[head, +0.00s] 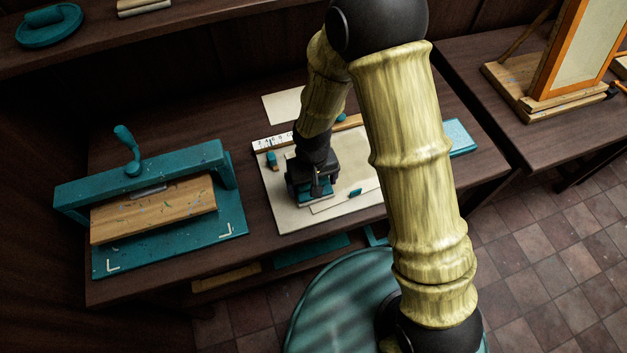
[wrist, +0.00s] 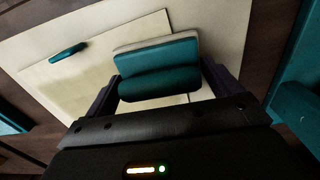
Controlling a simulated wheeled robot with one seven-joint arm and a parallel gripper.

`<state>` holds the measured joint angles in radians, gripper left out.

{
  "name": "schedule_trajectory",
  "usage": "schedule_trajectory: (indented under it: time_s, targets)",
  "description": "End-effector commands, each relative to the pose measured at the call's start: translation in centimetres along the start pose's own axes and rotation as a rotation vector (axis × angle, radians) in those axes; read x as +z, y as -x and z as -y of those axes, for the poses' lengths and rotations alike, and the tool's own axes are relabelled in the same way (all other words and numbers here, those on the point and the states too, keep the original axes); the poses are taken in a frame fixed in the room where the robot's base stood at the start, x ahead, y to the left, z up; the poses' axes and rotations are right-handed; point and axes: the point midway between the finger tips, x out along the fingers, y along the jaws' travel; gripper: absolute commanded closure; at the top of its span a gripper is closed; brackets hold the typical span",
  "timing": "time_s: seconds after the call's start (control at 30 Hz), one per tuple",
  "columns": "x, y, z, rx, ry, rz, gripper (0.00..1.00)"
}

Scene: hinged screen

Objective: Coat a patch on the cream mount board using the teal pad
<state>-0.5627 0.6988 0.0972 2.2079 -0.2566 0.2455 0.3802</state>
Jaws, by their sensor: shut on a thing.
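The teal pad (wrist: 158,55) is a teal block with a pale layer along its far edge and a rounded teal grip (wrist: 160,84). My gripper (head: 314,191) is shut on it; the pad also shows below the jaws in the head view (head: 316,200). In the wrist view my gripper's dark fingers (wrist: 162,86) flank the grip. The pad is over the cream mount board (head: 290,217), which lies flat on the dark bench and also shows in the wrist view (wrist: 222,30). I cannot tell whether the pad touches it. My arm hides part of the board.
A thinner cream sheet (wrist: 95,72) with a small teal piece (wrist: 67,52) lies on the board. A teal press (head: 160,235) stands at left. An orange-framed screen (head: 580,50) stands on the right-hand bench. A pale card (head: 283,105) lies behind the board.

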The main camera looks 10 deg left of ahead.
Motion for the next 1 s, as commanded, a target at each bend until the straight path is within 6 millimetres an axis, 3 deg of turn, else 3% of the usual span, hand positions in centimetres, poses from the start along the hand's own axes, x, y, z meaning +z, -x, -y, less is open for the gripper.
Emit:
schedule_trajectory:
  time_s: [0.5, 1.0]
  targets:
    - [-0.2, 0.1, -2.3, 0.000, 0.000, 0.001, 0.28]
    - [-0.2, 0.0, -2.4, 0.000, 0.001, 0.000, 0.28]
